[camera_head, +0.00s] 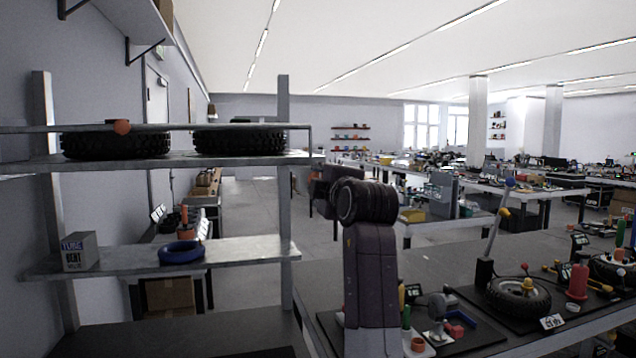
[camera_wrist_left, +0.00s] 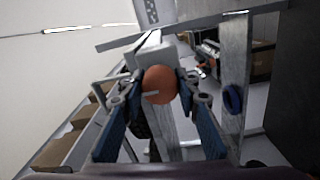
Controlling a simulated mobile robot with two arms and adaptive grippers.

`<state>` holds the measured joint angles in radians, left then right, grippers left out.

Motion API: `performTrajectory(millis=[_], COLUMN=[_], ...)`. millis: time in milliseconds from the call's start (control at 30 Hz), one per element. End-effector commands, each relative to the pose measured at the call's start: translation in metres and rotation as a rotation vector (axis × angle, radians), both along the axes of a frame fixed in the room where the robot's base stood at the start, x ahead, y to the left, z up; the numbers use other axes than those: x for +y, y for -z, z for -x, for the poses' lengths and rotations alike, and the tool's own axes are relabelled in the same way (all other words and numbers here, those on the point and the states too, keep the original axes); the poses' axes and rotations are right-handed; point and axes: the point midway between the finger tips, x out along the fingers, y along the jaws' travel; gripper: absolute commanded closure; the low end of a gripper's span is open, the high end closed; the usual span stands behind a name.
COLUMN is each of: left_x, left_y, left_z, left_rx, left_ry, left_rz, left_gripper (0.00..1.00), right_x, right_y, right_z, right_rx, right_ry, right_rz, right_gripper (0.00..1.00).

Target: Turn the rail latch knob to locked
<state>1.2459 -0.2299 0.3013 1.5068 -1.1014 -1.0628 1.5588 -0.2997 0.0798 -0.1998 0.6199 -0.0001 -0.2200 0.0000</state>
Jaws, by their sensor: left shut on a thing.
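The orange latch knob (camera_head: 122,127) is a round ball at the front rail (camera_head: 225,126) of the upper shelf in the head view. In the left wrist view an orange ball-shaped knob (camera_wrist_left: 160,85) sits between the blue fingers of my left gripper (camera_wrist_left: 161,98), which is shut on it. A grey metal piece (camera_wrist_left: 150,50) lies behind the knob in that view. The head view does not show my left gripper's fingers at the knob. My right gripper is in neither view. The latch's marking for locked is not readable.
Two black tyres (camera_head: 115,144) lie on the upper shelf. A blue ring (camera_head: 181,252) and a grey box (camera_head: 79,251) sit on the lower shelf. A metal upright (camera_head: 284,190) stands at its right end. A workbench with tools and a wheel (camera_head: 518,297) is at the right.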

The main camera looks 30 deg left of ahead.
Motion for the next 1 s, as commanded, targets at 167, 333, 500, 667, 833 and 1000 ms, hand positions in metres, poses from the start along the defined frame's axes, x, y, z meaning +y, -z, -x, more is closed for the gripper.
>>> performTrajectory(millis=[167,333,500,667,833,1000], left_x=[0.000,0.000,0.000,-0.004,-0.021,-0.043], left_y=[0.002,0.002,0.001,0.001,0.001,0.002], left_z=[0.000,0.000,0.000,0.002,0.017,0.036], left_rx=[0.002,0.002,0.001,0.001,0.000,0.001], left_ry=[-0.001,-0.001,0.000,0.001,0.002,0.002], left_rz=[0.004,0.004,0.001,0.001,0.003,0.004], left_gripper=[0.95,0.53,0.53,0.53,0.53,0.53], right_x=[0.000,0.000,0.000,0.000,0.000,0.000], right_y=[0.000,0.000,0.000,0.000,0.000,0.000], right_z=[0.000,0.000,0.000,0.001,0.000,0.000], right_rx=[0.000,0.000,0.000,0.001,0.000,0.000], right_ry=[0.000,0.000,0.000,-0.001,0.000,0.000], right_rz=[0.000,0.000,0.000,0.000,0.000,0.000], right_gripper=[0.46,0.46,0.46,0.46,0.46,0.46])
